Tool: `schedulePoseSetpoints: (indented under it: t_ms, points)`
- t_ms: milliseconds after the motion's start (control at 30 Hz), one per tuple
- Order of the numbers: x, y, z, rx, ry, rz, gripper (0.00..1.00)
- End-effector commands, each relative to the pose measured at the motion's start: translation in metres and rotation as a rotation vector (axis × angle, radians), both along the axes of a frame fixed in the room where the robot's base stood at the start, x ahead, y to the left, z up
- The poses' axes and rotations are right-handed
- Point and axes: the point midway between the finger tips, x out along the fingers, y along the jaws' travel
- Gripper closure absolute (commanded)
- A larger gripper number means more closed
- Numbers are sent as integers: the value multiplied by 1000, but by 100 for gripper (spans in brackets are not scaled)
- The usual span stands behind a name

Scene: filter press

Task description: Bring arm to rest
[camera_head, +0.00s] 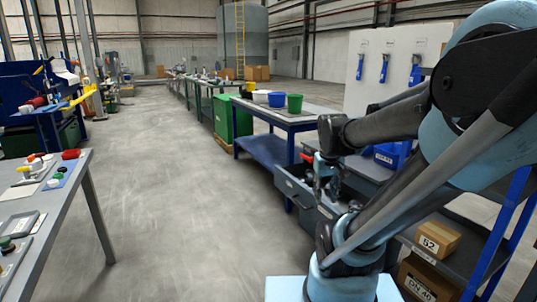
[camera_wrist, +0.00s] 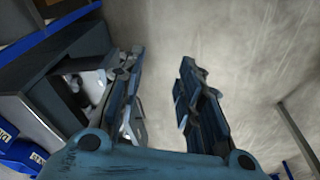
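My arm fills the right of the head view, folded, with its elbow high at the upper right. My gripper (camera_head: 326,178) hangs over the open grey drawer (camera_head: 291,188) of the workbench. In the wrist view, my gripper (camera_wrist: 160,90) is open, with a clear gap between its two fingers and nothing held. Bare floor shows between and beyond the fingers. The drawer (camera_wrist: 42,105) is left of the fingers, with light and dark items inside that are partly hidden by the left finger.
A blue table (camera_head: 262,147) with several coloured tubs stands behind the drawer. Cardboard boxes (camera_head: 437,238) sit on the lower shelf at right. A tool panel (camera_head: 397,65) stands behind the arm. A grey table (camera_head: 60,200) is at left. The aisle floor between is clear.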

Motion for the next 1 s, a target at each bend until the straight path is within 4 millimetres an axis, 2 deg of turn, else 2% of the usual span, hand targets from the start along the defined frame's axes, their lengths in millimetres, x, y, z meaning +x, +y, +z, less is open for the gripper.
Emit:
schedulePoseSetpoints:
  t_ms: [33,200,400,600,1000]
  points:
    - [-11,0,-5,4,-3,-8,67]
    - [-43,0,-20,21,-14,-40,67]
    - [-71,0,-39,39,-23,-70,67]
    - [-83,1,-48,47,-27,-84,67]
    - [-84,1,-49,47,-28,-86,67]
